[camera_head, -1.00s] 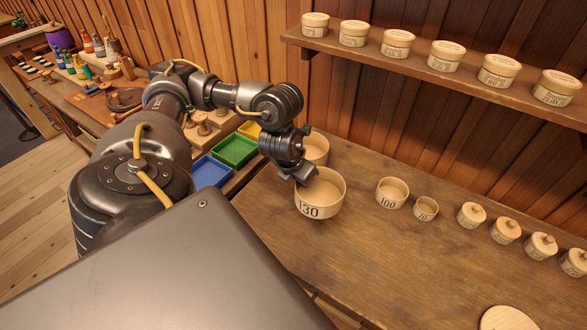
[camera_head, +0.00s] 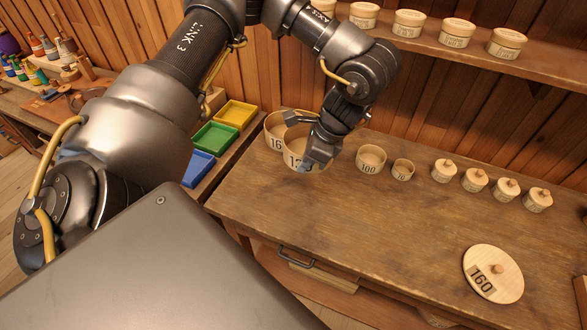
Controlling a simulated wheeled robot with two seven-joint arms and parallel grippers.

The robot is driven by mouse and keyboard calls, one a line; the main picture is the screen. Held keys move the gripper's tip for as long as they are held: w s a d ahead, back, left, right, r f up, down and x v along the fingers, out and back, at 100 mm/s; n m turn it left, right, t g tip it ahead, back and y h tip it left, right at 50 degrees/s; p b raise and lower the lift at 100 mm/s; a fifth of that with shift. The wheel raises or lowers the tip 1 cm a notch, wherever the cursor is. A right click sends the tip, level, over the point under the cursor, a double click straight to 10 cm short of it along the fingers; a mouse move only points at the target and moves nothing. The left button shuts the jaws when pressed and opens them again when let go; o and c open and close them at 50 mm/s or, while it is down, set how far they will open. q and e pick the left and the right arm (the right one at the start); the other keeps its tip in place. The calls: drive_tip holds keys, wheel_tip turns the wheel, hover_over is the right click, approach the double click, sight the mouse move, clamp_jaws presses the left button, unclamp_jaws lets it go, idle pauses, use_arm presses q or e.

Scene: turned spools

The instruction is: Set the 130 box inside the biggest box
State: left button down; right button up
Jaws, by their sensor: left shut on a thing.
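The 130 box (camera_head: 294,154) is a round pale wooden box, its label partly covered by my gripper. My left gripper (camera_head: 312,150) is shut on its rim from the right. I cannot tell whether the box is clear of the table. The biggest box (camera_head: 275,127), with a partly hidden label starting "16", stands just behind and left of it. The 130 box overlaps it in the picture, so much of its front and opening is hidden. My right gripper is not in view.
The 100 box (camera_head: 370,160) and a smaller 70 box (camera_head: 402,170) stand open to the right. Several small lidded boxes (camera_head: 474,180) continue the row. A round 160 lid (camera_head: 493,274) lies at right front. Coloured trays (camera_head: 215,137) sit left; a shelf (camera_head: 470,57) runs above.

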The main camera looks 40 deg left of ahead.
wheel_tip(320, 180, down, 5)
drive_tip(key=b, duration=0.5)
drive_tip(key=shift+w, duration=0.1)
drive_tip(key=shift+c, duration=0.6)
use_arm(q)
drive_tip(key=d+n+g+h, duration=0.2)
drive_tip(key=d+n, duration=0.5)
drive_tip(key=n, duration=0.5)
drive_tip(key=shift+w+d+h, duration=0.4)
drive_tip(key=shift+h, duration=0.5)
